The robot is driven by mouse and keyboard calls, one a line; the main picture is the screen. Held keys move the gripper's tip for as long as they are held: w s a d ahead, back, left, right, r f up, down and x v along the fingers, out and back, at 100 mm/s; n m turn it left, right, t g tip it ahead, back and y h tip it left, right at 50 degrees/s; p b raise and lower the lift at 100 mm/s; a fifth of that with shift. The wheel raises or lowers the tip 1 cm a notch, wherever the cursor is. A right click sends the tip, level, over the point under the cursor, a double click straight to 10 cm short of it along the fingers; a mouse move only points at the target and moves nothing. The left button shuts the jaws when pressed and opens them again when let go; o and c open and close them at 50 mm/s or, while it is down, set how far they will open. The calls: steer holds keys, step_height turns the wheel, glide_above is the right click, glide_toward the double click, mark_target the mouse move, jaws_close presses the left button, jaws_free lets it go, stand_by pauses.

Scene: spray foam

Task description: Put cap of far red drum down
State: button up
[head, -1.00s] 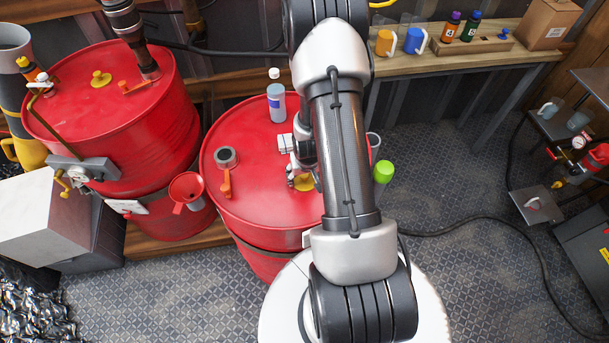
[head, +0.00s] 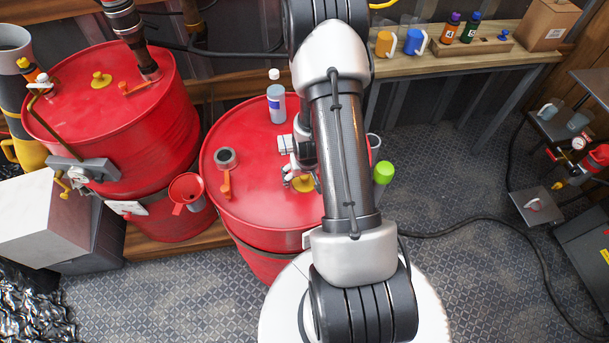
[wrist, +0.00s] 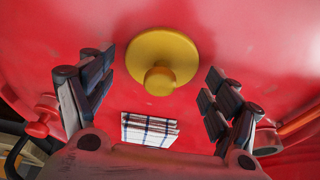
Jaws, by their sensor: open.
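Two red drums stand side by side, one at the left (head: 150,110) and one in the middle (head: 245,130). A yellow cap (head: 303,184) lies on the middle drum's top, partly hidden by my arm. In the wrist view a round yellow cap (wrist: 163,60) with a central knob lies on the red top. My gripper (wrist: 158,75) is open, its fingers on either side of the cap and apart from its rim. My gripper (head: 291,170) is mostly hidden in the head view. Another yellow cap (head: 101,79) sits on the left drum.
A checked cloth (wrist: 150,129) lies beside the cap. A bottle (head: 276,103), a dark ring-shaped fitting (head: 226,157) with an orange lever and a red funnel (head: 187,190) are around the middle drum. A shelf (head: 470,62) with mugs and bottles stands at the back right.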

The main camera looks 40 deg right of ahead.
steer(key=p+v, duration=0.3)
steer(key=v, duration=0.9)
step_height(320, 180, up, 11)
steer(key=n, duration=0.1)
glide_above(306, 189)
steer(key=w+a, duration=0.2)
steer(key=a, duration=0.3)
steer(key=s+a+r+n, duration=0.2)
steer(key=a+r, duration=0.4)
steer(key=r, duration=0.2)
steer(key=s+a+r+n+t+y, duration=0.1)
steer(key=s+a+r+n, duration=0.2)
steer(key=s+a+r, duration=0.8)
steer(key=shift+s+t+y, duration=0.3)
steer(key=shift+s+t, duration=0.1)
steer(key=shift+s, duration=0.2)
